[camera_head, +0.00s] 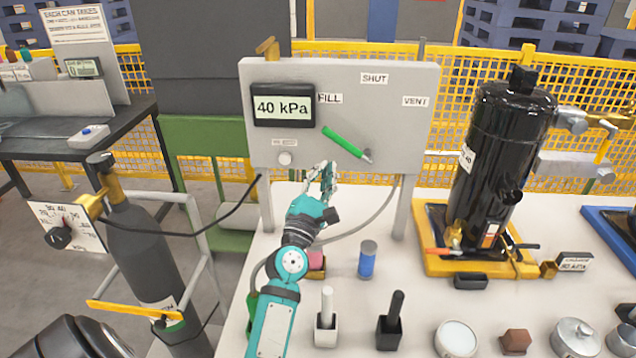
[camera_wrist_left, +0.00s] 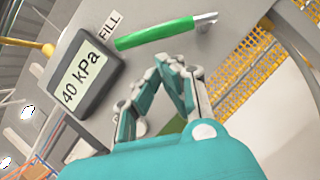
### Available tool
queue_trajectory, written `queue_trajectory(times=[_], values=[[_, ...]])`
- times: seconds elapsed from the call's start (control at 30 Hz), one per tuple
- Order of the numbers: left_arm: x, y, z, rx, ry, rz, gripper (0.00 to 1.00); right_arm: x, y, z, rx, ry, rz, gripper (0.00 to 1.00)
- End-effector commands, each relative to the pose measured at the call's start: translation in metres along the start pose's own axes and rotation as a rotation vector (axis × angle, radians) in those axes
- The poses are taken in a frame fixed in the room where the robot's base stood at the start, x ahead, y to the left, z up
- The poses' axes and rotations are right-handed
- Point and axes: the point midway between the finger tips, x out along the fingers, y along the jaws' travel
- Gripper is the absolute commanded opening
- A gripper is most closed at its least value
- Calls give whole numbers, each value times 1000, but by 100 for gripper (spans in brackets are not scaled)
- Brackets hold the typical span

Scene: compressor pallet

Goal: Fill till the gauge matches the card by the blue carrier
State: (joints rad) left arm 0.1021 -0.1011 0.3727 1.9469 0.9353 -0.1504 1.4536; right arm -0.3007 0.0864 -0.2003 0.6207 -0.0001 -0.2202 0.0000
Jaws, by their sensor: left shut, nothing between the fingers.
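The gauge (camera_head: 282,106) on the grey panel reads 40 kPa; it also shows in the left wrist view (camera_wrist_left: 82,82). The green-handled lever (camera_head: 343,142) points up and left from its pivot, toward the FILL label (camera_head: 329,98). SHUT (camera_head: 374,78) and VENT (camera_head: 415,101) labels sit above and to the right. My left gripper (camera_head: 327,170) is shut and empty, just below the lever; a gap shows in the left wrist view (camera_wrist_left: 170,68). A blue carrier (camera_head: 600,218) is cut by the right edge. A small card (camera_head: 574,262) stands near its front left; its print is too small to read surely.
A black compressor (camera_head: 500,150) stands in a yellow carrier (camera_head: 440,265) right of the panel. A gas cylinder (camera_head: 140,245) stands at the left. A hose runs below the panel.

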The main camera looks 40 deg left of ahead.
Motion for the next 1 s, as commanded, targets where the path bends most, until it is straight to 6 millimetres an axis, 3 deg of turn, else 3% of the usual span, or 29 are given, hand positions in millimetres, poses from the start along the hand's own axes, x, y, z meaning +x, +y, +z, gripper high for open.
queue_trajectory(times=[0.1,0.3,0.73,1.0], values=[[21,1,1,2,-1,0,0,-5,0,0,0,0,0,62],[40,0,0,4,0,0,0,-6,0,-1,1,0,0,62],[43,0,0,6,1,-2,0,-8,-10,-3,7,3,-12,62],[48,4,15,71,0,-34,0,-32,-8,-5,5,2,-10,62]])
